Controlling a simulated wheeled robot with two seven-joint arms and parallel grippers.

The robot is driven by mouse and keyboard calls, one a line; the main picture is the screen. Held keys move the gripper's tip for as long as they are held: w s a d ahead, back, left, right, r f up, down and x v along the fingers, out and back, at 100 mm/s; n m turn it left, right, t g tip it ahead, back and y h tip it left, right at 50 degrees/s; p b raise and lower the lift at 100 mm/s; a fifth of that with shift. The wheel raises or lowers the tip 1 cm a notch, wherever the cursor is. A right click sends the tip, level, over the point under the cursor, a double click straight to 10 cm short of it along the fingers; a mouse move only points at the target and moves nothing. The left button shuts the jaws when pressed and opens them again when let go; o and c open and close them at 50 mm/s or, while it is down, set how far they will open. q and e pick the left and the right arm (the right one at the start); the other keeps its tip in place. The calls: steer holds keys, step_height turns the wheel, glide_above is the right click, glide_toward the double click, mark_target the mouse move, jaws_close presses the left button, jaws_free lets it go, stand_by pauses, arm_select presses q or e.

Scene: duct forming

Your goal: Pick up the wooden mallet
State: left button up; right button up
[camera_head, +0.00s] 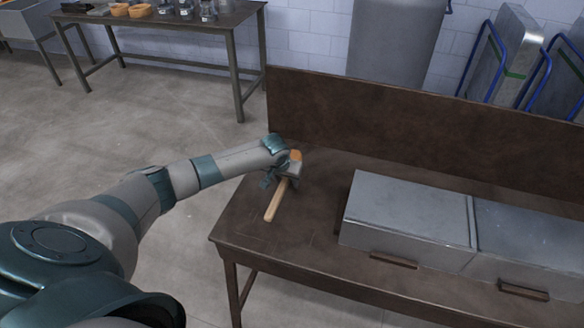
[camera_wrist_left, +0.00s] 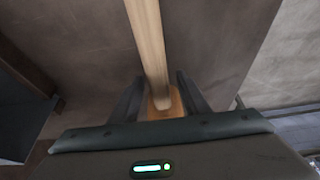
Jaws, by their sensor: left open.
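The wooden mallet (camera_head: 273,204) is at the left end of the brown workbench (camera_head: 322,178), its pale handle pointing toward the bench's front left edge. Its orange-brown head (camera_head: 295,156) shows beside my left gripper (camera_head: 274,178). My left gripper is open at the mallet, near where handle and head meet, and partly hides it. In the left wrist view the handle (camera_wrist_left: 148,40) runs between the two dark fingers (camera_wrist_left: 160,90), and part of the orange-brown head (camera_wrist_left: 175,104) shows near the palm. Whether the fingers touch the mallet is unclear. My right gripper is not in view.
Grey metal boxes (camera_head: 410,208) stand on the bench to the right of the mallet. A tall brown back panel (camera_head: 400,120) runs along the bench's rear. Another table (camera_head: 150,19) with bowls and jars stands far left. Open floor (camera_head: 130,130) lies left of the bench.

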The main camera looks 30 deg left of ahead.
arm_select(q)
steer(key=shift+c, duration=0.7)
jaws_close()
steer(key=shift+r, duration=0.1)
steer(key=shift+w+r+b, duration=0.1)
steer(key=shift+r+b, duration=0.3)
steer(key=shift+r, duration=0.2)
step_height(320, 180, up, 2)
steer(key=shift+r+b, duration=0.15)
steer(key=shift+b, duration=0.45)
steer(key=w+d+r+b, duration=0.2)
steer(key=d+r+b, duration=0.2)
steer(key=d+r, duration=0.3)
steer(key=shift+w+d+r, duration=0.25)
steer(key=shift+w+d, duration=0.1)
steer(key=shift+d, duration=1.85)
steer(key=c, duration=0.9)
jaws_free()
